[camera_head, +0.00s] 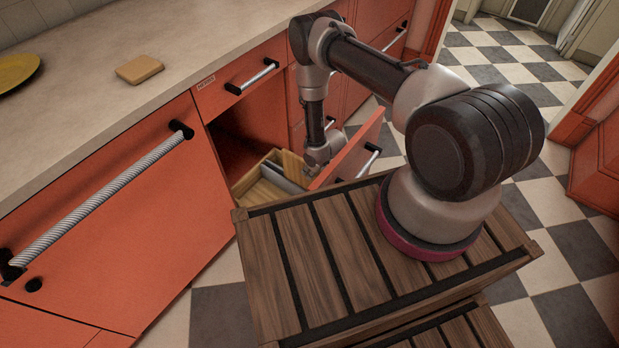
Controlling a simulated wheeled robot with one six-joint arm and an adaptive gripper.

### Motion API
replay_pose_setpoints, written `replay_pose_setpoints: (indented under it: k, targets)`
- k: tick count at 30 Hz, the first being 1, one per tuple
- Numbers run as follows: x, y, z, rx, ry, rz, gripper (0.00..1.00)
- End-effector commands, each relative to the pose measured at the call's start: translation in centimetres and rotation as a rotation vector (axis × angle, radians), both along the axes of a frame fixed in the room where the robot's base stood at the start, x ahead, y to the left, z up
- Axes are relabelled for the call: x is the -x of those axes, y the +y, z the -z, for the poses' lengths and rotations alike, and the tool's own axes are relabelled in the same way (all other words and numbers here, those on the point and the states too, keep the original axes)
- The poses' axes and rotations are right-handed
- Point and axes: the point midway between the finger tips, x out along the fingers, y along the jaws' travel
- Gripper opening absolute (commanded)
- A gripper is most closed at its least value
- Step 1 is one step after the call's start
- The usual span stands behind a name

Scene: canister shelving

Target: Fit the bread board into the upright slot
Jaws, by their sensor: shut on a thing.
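My gripper (314,165) is low over an open drawer, pointing down, and its fingertips are hard to make out. It is shut on what looks like the bread board (292,164), a tan wooden panel standing upright at the fingers' left. The board's lower part is hidden in the drawer. The open drawer (243,184) has a light wooden inside and a grey upright panel (283,179) close in front of the board. The upright slot cannot be told apart clearly, and whether the board is in it cannot be seen.
The orange drawer front (352,149) stands close to the right of my gripper. A small tan block (139,69) and a yellow plate (16,70) lie on the pale counter (190,40). An orange cabinet door with a long ribbed handle (105,200) is at left.

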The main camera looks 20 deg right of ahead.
Motion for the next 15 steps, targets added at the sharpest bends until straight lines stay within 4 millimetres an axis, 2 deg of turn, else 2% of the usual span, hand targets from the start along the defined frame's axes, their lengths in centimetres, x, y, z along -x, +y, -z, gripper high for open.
replay_pose_setpoints:
  k: [7,15]
  targets:
    - [0.0,0.0,3.4,0.0,0.0,0.0,0.0]
    - [0.0,0.0,3.8,0.0,0.0,0.0,0.0]
